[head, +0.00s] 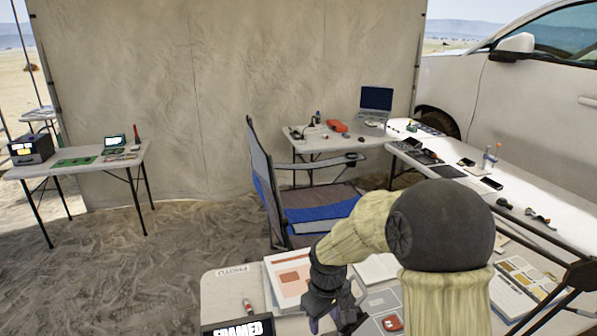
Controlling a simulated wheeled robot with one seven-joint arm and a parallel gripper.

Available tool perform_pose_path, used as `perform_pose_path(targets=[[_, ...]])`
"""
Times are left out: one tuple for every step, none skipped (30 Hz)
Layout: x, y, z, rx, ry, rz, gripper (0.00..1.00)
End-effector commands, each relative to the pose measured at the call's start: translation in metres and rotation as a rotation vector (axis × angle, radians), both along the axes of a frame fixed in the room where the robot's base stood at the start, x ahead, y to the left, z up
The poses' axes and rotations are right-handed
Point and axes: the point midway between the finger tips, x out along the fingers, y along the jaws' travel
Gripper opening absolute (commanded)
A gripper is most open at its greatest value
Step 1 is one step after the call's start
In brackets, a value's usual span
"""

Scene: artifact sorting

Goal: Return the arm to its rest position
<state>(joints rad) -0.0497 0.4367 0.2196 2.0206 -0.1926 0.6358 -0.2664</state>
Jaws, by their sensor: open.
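My arm rises at the front right of the head view, with a dark round joint and pale ribbed covers. It bends over the near table (222,290). My gripper (336,322) hangs down over that table, at the bottom of the view, and is open. Its fingertips are partly cut off by the lower edge, and nothing is seen held between them. Papers and booklets (287,277) lie on the table beside the gripper and partly behind it.
A blue folding chair (310,205) stands just beyond the near table. A long table (535,190) with small items runs along the right, by a white car (545,85). A laptop (376,101) is on the back table. Sandy floor (150,270) is clear at left.

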Motion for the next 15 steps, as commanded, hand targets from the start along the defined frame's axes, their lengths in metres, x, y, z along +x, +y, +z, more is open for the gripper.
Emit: perform_pose_path(targets=[[-0.015, -0.013, 0.008, 0.002, -0.017, -0.063, 0.47], [-0.023, -0.020, 0.012, 0.007, -0.026, -0.103, 0.47], [-0.034, -0.029, 0.016, 0.012, -0.039, -0.157, 0.47], [-0.042, -0.036, 0.019, 0.018, -0.050, -0.199, 0.47], [-0.051, -0.043, 0.022, 0.023, -0.060, -0.241, 0.47], [-0.063, -0.051, 0.025, 0.032, -0.073, -0.299, 0.47], [-0.072, -0.057, 0.027, 0.039, -0.084, -0.340, 0.47], [-0.081, -0.063, 0.029, 0.046, -0.095, -0.384, 0.47], [-0.093, -0.070, 0.031, 0.056, -0.108, -0.440, 0.47], [-0.102, -0.075, 0.033, 0.064, -0.118, -0.479, 0.47], [-0.110, -0.079, 0.034, 0.072, -0.127, -0.517, 0.47], [-0.120, -0.084, 0.035, 0.082, -0.137, -0.560, 0.47], [-0.126, -0.086, 0.035, 0.088, -0.143, -0.588, 0.47], [-0.131, -0.088, 0.035, 0.094, -0.150, -0.612, 0.47], [-0.136, -0.091, 0.035, 0.099, -0.154, -0.635, 0.47]])
